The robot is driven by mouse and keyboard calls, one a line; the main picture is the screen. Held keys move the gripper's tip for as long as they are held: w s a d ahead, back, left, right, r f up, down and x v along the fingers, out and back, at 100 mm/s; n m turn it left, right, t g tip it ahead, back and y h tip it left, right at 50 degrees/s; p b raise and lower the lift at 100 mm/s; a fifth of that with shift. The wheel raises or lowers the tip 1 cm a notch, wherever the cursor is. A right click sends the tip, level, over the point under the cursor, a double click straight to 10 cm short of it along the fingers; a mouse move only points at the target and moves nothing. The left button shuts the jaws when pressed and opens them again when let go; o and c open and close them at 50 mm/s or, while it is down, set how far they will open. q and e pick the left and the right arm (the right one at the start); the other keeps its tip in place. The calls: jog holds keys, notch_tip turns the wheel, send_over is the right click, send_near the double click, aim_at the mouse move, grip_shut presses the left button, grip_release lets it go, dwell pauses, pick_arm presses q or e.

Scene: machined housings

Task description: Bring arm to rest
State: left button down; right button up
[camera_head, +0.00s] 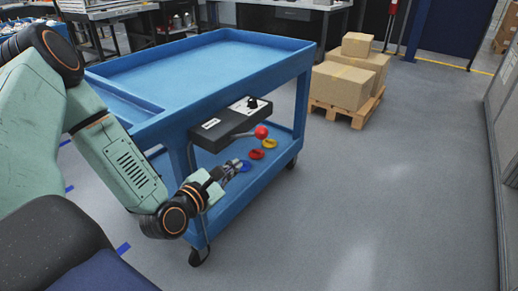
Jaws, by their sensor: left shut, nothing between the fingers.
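My left arm comes in from the left, with its links in pale green and dark joints with orange rings. My left gripper (232,169) is shut and empty. In the picture it shows in front of the blue cart's (203,224) side, just below a dark box with a knob (230,122) and near a red ball-ended lever (261,132). I cannot tell how far it is from the cart. My right gripper is not in view.
Cardboard boxes (341,85) stand on a wooden pallet (358,116) behind the cart. The grey floor (390,210) at right is clear. A grey panel (503,120) stands at the right edge.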

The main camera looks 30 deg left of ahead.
pick_arm(q)
jog(key=s+d+f+m+g+h, duration=0.1)
jog(key=s+d+f+m+g, duration=0.25)
jog(key=f+m, duration=0.35)
jog(key=s+d+f+m+g, duration=0.3)
jog(key=s+f+m+g, duration=0.1)
jog(key=m, duration=0.5)
jog(key=s+d+f+m+g, duration=0.2)
jog(key=s+m+g, duration=0.1)
jog(key=s, duration=0.4)
jog(key=s+d+f+m+g+p, duration=0.1)
jog(key=s+f+m+g, duration=0.1)
jog(key=s+m, duration=0.3)
jog(key=s+d+f+m+g, duration=0.2)
jog(key=s+m, duration=0.3)
jog(key=s, duration=0.4)
jog(key=shift+s+d+f+g+y+p, duration=0.25)
jog(key=shift+d+f+g+y+p, duration=0.15)
jog(key=shift+f+g, duration=0.4)
